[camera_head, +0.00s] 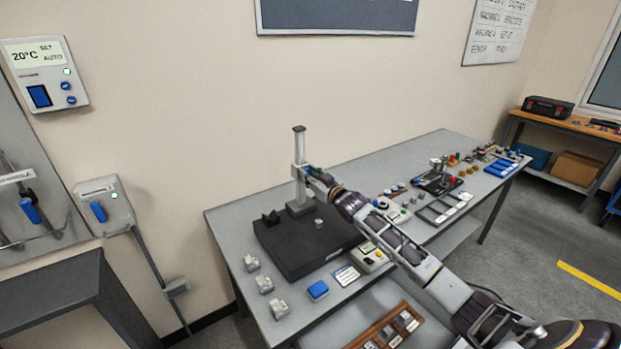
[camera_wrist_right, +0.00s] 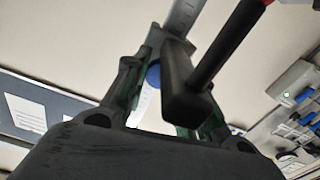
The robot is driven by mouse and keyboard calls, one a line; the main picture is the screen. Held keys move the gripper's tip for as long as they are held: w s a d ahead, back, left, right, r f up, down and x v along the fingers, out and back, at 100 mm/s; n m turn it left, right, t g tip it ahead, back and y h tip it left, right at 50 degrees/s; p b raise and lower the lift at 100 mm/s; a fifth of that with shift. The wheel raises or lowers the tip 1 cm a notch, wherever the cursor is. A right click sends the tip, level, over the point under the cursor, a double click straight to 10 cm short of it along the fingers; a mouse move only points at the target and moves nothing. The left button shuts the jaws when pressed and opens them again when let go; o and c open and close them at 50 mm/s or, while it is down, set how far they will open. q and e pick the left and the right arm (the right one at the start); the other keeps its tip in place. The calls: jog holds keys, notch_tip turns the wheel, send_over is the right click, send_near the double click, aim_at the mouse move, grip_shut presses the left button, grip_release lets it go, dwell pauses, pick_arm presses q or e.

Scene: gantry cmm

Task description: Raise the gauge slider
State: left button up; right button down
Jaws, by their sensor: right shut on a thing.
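In the right wrist view, the fingers (camera_wrist_right: 163,80) close around the slider's dark part (camera_wrist_right: 186,92), beside a blue knob (camera_wrist_right: 153,75) and the scaled column (camera_wrist_right: 184,18). My left gripper is not in view.
The dark plate (camera_head: 290,245) lies on the grey table (camera_head: 226,232). Many small parts cover the table's right side, under my arm. The wall stands behind.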

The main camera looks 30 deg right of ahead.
jog(key=shift+r+p, duration=0.85)
jog(key=shift+r, duration=0.75)
jog(key=shift+r+p, duration=0.5)
jog(key=shift+r, duration=0.3)
jog(key=c, duration=1.1)
grip_release()
jog(key=shift+f, duration=0.15)
